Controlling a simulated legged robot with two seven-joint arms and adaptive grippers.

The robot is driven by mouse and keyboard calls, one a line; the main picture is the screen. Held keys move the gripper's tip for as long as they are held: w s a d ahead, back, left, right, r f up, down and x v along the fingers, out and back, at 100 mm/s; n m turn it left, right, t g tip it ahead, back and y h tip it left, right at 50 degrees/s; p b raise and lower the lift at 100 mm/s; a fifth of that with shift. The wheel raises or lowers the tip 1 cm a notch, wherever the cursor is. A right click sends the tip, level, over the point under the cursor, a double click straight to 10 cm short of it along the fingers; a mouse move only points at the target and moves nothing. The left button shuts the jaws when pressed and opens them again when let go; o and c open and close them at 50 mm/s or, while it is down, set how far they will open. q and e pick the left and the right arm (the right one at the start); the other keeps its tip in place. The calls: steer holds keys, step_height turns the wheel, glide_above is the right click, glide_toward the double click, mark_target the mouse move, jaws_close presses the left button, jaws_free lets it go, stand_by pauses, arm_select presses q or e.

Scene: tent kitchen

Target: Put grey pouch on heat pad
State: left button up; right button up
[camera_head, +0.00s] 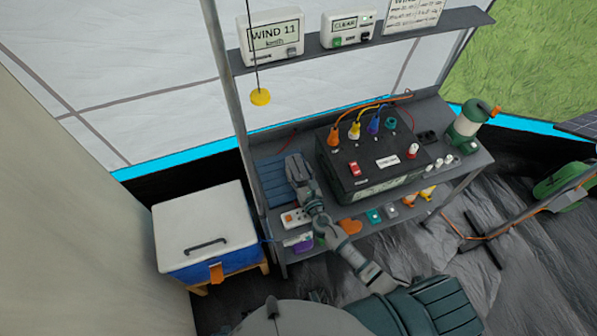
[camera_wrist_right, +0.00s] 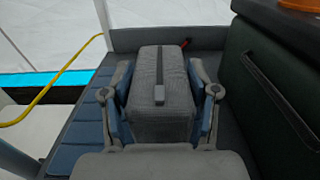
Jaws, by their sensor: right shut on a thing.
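The grey pouch (camera_wrist_right: 160,92) is a boxy woven block with a darker strap on top, seen in the right wrist view. My right gripper (camera_wrist_right: 160,80) is shut on it, one finger on each side. In the head view my right gripper (camera_head: 298,168) is at the left end of the bench, and the pouch is hard to tell from it. The blue ribbed heat pad (camera_head: 270,180) lies on the bench just left of the gripper. It also shows in the wrist view (camera_wrist_right: 78,133), left of and partly behind the pouch. I cannot tell whether the pouch touches it. My left gripper is out of view.
A black power box (camera_head: 370,160) with coloured plugs stands close on the right. A yellow disc (camera_head: 260,97) hangs on a cord above the pad. A white power strip (camera_head: 295,217) lies at the bench front. A white-lidded cooler (camera_head: 205,225) stands left of the bench.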

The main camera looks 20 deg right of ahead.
mark_target(304, 182)
steer(key=o, duration=1)
steer(key=shift+d+f, duration=0.1)
steer(key=shift+d, duration=0.05)
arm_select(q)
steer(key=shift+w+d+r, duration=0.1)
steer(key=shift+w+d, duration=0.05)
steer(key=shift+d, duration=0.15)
arm_select(e)
steer(key=o, duration=0.4)
steer(key=shift+d, duration=0.15)
steer(key=shift+s+a, duration=0.1)
steer(key=shift+a, duration=0.2)
steer(key=s, duration=0.7)
steer(key=shift+d, duration=0.2)
steer(key=s, duration=0.4)
steer(key=shift+d+b, duration=0.25)
steer(key=shift+b, duration=0.1)
steer(key=shift+s, duration=0.3)
steer(key=shift+s+a, duration=0.1)
steer(key=shift+a, duration=0.05)
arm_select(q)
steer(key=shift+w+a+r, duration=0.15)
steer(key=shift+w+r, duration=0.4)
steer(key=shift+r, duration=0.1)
